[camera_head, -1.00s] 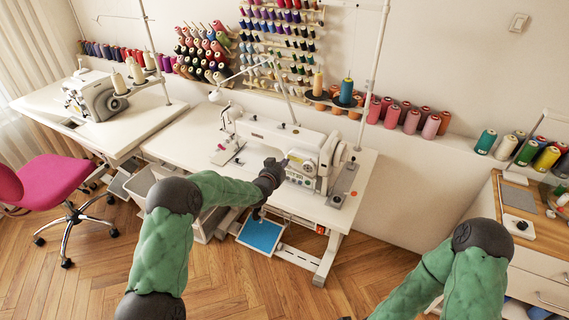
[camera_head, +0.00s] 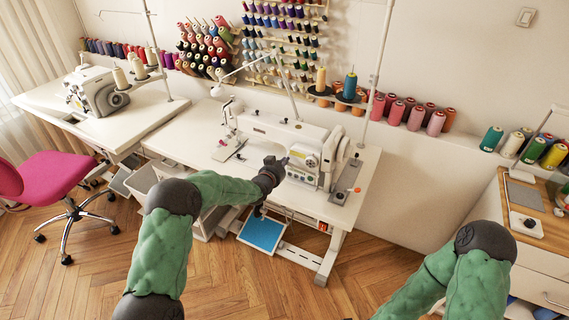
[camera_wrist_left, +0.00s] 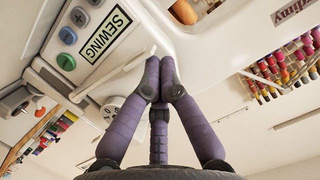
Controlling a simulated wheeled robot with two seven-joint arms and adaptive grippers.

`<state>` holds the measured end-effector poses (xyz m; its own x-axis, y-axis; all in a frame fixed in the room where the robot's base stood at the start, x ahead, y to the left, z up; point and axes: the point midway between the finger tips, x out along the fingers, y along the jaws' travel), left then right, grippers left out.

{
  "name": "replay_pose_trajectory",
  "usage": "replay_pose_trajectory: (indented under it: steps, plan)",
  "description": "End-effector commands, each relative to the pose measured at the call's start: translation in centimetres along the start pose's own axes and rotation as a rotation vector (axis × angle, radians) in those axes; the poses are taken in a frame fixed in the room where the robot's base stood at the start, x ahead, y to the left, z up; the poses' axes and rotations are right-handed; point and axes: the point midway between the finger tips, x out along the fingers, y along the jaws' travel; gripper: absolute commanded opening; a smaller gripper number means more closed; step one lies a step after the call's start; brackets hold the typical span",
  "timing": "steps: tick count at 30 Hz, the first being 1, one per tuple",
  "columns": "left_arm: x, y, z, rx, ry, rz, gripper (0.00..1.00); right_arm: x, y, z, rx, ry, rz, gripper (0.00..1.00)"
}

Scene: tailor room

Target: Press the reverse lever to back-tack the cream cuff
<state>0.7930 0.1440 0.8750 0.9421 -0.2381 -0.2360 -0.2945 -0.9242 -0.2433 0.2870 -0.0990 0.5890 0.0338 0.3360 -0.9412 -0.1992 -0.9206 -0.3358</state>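The white sewing machine (camera_head: 285,130) stands on the middle white table. My left gripper (camera_head: 282,165) is at the front of its body, below and beside the control panel. In the left wrist view, my left gripper's purple fingers (camera_wrist_left: 160,80) are together at the tips, with nothing seen between them. A thin white lever (camera_wrist_left: 138,62) is next to the fingertips on the left; whether they touch it I cannot tell. I cannot make out the cream cuff in either view. My right arm comes in at the lower right, its gripper out of view.
The panel with the SEWING label (camera_wrist_left: 105,35) and buttons is close to the left fingers. A thread stand pole (camera_head: 378,70) rises behind the machine. A blue pedal (camera_head: 262,234) is under the table. A pink chair (camera_head: 50,175) stands at the left.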

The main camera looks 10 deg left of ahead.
Motion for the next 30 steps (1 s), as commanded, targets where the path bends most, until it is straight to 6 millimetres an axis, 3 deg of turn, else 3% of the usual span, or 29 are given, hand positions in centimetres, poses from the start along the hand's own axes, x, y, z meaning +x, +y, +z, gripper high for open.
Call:
replay_pose_trajectory:
  steps: [8, 21, 30]
  plan:
    - [-0.5, -1.1, -4.2, 0.001, 0.003, -0.002, 0.0, -1.1, -0.4, 0.1, 0.0, 0.0, 0.0, 0.0]
    - [-8.2, -1.2, -3.8, 0.0, 0.001, -0.001, 0.0, -3.0, -1.1, 0.1, 0.0, 0.0, 0.0, 0.0]
    - [-10.2, -1.2, -3.6, 0.001, 0.002, -0.001, 0.0, -3.4, -1.2, 0.1, 0.0, 0.0, 0.0, 0.0]
